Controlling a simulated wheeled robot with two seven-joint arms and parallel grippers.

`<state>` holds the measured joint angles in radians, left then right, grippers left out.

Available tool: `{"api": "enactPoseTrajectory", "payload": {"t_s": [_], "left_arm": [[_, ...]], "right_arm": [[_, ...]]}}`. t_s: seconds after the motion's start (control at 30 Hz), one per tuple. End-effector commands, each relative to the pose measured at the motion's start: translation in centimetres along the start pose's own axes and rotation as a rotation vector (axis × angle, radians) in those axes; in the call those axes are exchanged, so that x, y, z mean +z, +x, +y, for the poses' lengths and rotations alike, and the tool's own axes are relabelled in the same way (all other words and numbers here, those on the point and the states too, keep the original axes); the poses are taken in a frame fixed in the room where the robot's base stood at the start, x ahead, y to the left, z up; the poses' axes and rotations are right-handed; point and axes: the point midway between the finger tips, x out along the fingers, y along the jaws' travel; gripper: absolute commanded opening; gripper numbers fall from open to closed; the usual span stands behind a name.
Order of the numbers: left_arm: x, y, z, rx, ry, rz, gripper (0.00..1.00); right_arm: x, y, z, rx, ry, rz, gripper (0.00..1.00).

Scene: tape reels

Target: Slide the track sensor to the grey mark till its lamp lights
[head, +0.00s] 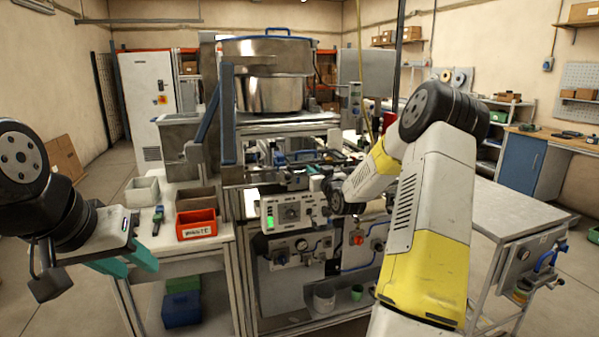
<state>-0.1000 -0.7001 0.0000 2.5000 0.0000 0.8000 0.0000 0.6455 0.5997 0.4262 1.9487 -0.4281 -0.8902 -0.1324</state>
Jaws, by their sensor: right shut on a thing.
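My right arm reaches in from the right to the machine, and its wrist largely hides the right gripper (318,180) at the rail area. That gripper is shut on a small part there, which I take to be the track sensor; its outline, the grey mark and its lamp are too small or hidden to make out. My left gripper (122,263), with teal fingers, is at the lower left, apart from the machine. Its fingers are spread and hold nothing.
A control box (290,212) with a lit green display is on the machine front, below the right gripper. A red waste bin (197,224) stands on the white side table, near a brown bin (195,199). A steel vessel (268,85) sits on top. A metal cart (530,215) stands at right.

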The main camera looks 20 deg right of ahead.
Motion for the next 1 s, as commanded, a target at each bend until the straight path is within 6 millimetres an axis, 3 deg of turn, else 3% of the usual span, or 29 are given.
{"api": "enactPoseTrajectory", "payload": {"t_s": [0.73,1.0], "left_arm": [[0.0,0.0,0.0,0.000,0.000,0.000,0.36],[0.0,0.0,0.0,0.000,0.000,0.000,0.36]], "right_arm": [[0.1,0.0,0.2,0.001,0.000,-0.001,0.00],[0.0,0.0,5.7,0.005,-0.002,0.001,0.00]]}}
